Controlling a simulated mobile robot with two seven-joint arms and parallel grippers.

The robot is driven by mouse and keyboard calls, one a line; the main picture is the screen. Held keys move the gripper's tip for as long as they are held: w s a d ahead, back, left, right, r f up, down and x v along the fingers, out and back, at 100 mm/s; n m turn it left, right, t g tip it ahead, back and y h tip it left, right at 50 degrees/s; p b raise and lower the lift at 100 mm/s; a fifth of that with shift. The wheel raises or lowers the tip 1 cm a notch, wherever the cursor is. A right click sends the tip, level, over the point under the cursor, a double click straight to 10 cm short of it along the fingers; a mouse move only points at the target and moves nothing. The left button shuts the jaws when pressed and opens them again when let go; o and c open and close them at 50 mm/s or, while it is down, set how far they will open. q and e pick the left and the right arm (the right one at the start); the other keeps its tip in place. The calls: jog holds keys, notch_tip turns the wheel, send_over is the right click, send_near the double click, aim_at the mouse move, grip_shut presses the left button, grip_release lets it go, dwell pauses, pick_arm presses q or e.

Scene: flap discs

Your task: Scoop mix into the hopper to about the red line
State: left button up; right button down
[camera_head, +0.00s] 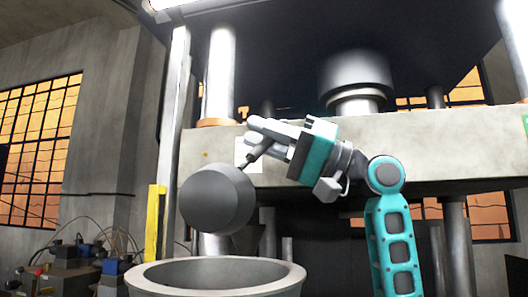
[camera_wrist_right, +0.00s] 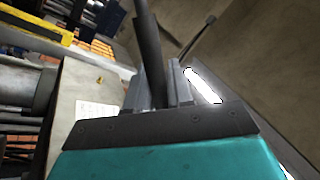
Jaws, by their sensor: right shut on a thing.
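My right gripper (camera_head: 257,133) is shut on the dark handle of a scoop. The scoop (camera_head: 216,199) has a dark grey, rounded bowl that hangs at the handle's lower left, above a wide grey tub (camera_head: 290,279). The scoop's handle also shows between the fingers in the right wrist view (camera_wrist_right: 150,55); its bowl is not seen there. The tub's rim shows at the bottom of the head view; its contents are not clearly seen. A dark funnel-like shape (camera_head: 249,238) sits behind the scoop; I cannot tell if it is the hopper. No red line or mix is visible. My left gripper is not in view.
A large press with a pale beam (camera_head: 440,140) and steel columns (camera_head: 220,75) stands behind the arm. A yellow post (camera_head: 153,226) stands left of the scoop. Machinery with blue parts and hoses (camera_head: 75,262) is at the lower left.

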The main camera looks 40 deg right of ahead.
jog(key=s+a+f+n+g, duration=0.2)
jog(key=s+a+n+g, duration=0.2)
jog(key=n, duration=0.6)
jog(key=s+a+f+n+g, duration=0.3)
jog(key=s+a+n, duration=0.5)
jog(key=s+n, duration=0.2)
jog(key=shift+s+a+n+g, duration=0.15)
jog(key=shift+a+n+g, duration=0.15)
jog(key=shift+n+g, duration=0.1)
